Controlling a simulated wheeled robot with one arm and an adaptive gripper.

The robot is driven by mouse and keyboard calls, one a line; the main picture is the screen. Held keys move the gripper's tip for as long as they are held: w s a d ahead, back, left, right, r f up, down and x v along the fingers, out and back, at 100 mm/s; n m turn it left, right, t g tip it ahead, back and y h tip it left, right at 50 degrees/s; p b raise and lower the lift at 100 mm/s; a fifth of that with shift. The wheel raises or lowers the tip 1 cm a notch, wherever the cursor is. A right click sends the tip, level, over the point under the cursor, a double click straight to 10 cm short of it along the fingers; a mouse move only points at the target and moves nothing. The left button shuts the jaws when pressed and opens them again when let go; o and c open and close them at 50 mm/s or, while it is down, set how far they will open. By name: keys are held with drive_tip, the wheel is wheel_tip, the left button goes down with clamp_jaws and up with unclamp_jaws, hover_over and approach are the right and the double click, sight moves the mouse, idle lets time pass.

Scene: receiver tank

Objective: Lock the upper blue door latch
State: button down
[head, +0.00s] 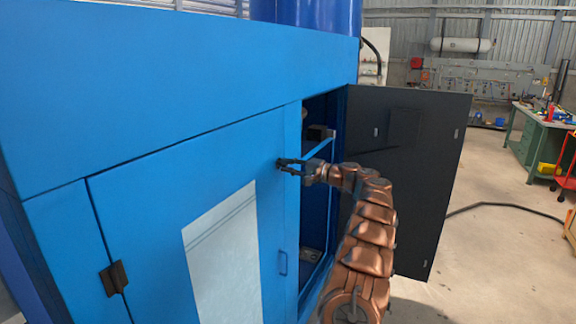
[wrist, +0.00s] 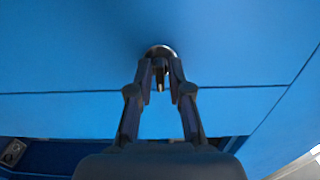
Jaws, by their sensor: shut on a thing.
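The upper latch (wrist: 160,52) is a small dark round piece with a narrow tab on the blue door, near the door's edge. My gripper (wrist: 160,78) is shut on the tab, with a dark finger on each side of it. In the head view my gripper (head: 283,163) reaches the upper right part of the closed blue door (head: 140,215). The latch is mostly hidden by the fingers there. I cannot tell from these views whether it is locked.
A dark door (head: 425,170) stands open to the right of my arm, beside the open cabinet interior (head: 315,215). A handle (head: 283,263) sits lower on the blue door. A green workbench (head: 540,140) and a black hose (head: 500,205) are farther right.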

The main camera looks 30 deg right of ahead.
idle(0.4)
drive_tip(key=c, duration=1.3)
unclamp_jaws()
drive_tip(key=shift+o, duration=0.2)
drive_tip(key=v, duration=1.2)
drive_tip(key=shift+f, duration=0.1)
